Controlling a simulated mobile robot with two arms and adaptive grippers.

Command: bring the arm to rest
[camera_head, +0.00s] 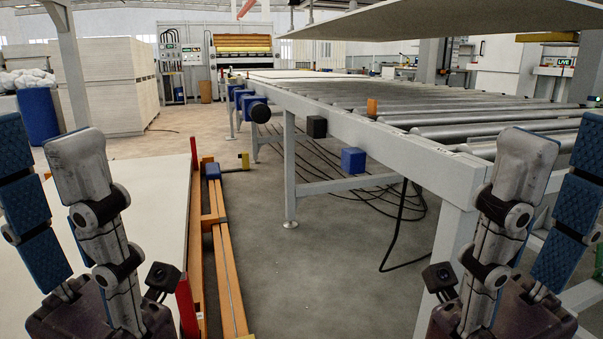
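My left gripper (43,150) is raised at the left edge of the head view. Its grey finger and blue-padded finger stand upright and apart, with nothing seen between them. My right gripper (560,150) is raised at the right edge in much the same pose. Its fingers are also apart and hold nothing that I can see. Both grippers show in front of the scene, and most of both arms is out of view.
A roller conveyor (345,120) on grey legs runs from the right into the distance. A large pale panel (470,18) hangs above it. An orange lift frame (228,270) and pale board (150,220) lie low at left. Black cables (340,190) cross the floor. The grey floor (310,275) between is clear.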

